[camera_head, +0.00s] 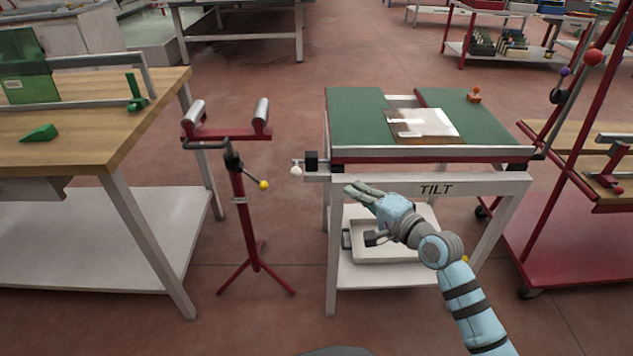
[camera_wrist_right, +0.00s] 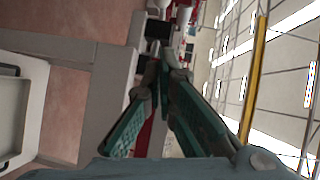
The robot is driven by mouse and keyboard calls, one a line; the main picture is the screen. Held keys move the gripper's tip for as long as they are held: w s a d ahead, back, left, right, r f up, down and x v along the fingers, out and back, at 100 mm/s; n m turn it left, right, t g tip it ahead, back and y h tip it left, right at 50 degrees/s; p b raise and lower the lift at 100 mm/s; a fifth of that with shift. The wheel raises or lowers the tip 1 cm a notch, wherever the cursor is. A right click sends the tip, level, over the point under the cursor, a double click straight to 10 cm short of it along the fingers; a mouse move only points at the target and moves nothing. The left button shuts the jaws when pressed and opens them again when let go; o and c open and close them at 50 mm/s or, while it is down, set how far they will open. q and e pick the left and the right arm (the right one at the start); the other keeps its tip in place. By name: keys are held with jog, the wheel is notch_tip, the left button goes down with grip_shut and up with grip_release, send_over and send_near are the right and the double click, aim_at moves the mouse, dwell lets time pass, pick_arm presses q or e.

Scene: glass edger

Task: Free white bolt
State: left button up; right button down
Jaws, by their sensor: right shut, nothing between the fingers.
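A white knob-headed bolt (camera_head: 296,170) sticks out at the left end of the front rail of the green-topped tilt table (camera_head: 352,110), beside a black block (camera_head: 311,161). My right gripper (camera_head: 350,188) is in front of the table, below the rail and to the right of the bolt. Its fingers are shut and empty, and apart from the bolt in the head view. In the right wrist view the fingers (camera_wrist_right: 163,66) come together near the middle, with the table's pale frame to their left. My left gripper is out of view.
A roller stand (camera_head: 240,190) with a yellow knob stands left of the bolt, with a floor gap between. A wooden workbench (camera_head: 90,130) is further left. A white tray (camera_head: 385,255) sits on the table's lower shelf. A red cart (camera_head: 560,240) stands right.

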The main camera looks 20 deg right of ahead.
jog(key=b+x, duration=0.1)
jog(key=x, duration=0.2)
jog(key=b+x, duration=0.2)
jog(key=x, duration=0.2)
jog(key=b+x, duration=0.2)
jog(key=x, duration=0.1)
jog(key=shift+w+a+f, duration=0.2)
jog(key=shift+f, duration=0.1)
jog(key=shift+w+a+f+b, duration=0.15)
jog(key=shift+w+a, duration=0.1)
jog(key=shift+a, duration=0.3)
jog(key=shift+w+a+b, duration=0.15)
jog(key=shift+w+a, duration=0.05)
jog(key=shift+a, duration=0.35)
jog(key=shift+w+a, duration=0.15)
jog(key=shift+a, duration=0.3)
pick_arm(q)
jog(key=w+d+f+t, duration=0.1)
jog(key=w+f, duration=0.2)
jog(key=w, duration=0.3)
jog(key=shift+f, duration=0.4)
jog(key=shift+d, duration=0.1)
